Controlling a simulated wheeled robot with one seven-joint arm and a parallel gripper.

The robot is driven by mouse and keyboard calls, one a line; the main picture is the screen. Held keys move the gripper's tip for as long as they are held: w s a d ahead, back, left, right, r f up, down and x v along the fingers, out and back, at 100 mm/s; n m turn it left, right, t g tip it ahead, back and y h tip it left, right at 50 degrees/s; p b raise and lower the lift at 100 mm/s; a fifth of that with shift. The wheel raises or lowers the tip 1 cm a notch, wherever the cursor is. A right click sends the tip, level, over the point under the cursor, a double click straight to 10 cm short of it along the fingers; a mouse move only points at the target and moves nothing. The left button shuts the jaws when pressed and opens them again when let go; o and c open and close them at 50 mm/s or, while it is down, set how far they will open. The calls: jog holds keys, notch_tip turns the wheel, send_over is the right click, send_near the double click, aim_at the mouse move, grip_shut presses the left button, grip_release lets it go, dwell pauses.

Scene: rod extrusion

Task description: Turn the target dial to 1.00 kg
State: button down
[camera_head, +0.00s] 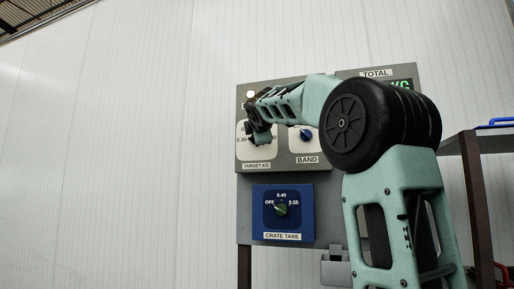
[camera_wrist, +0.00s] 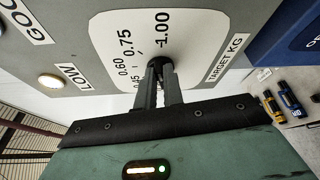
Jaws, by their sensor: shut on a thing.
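The target dial's white scale plate (camera_wrist: 105,40) fills the middle of the wrist view, with marks 0.60, 0.75 and 1.00 readable and a TARGET KG label. Its dark knob (camera_wrist: 160,63) sits between my fingertips; my gripper (camera_wrist: 159,72) is shut on it. Where the knob's pointer stands is hidden by the fingers. In the head view my gripper (camera_head: 262,138) reaches the panel from the right and covers most of the dial; the scale plate (camera_head: 243,152) shows beside it.
A blue BAND knob (camera_head: 306,135) is just right of the target dial. A blue CRATE TARE box (camera_head: 283,234) with a green knob is below. A lamp (camera_wrist: 52,82) glows by the LOW label. The TOTAL display (camera_head: 402,84) is mostly hidden by my arm.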

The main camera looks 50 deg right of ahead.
jog(key=shift+f+m+t+b, duration=0.4)
jog(key=shift+m+b, duration=0.7)
jog(key=shift+b, duration=0.6)
jog(key=shift+h, duration=0.3)
jog(key=c, duration=1.5)
grip_release()
jog(key=shift+r, duration=0.1)
jog(key=b+v, duration=0.6)
jog(key=v, duration=1.1)
jog(key=shift+s+a+b, duration=0.1)
jog(key=shift+s+b, duration=0.15)
jog(key=shift+b, duration=0.1)
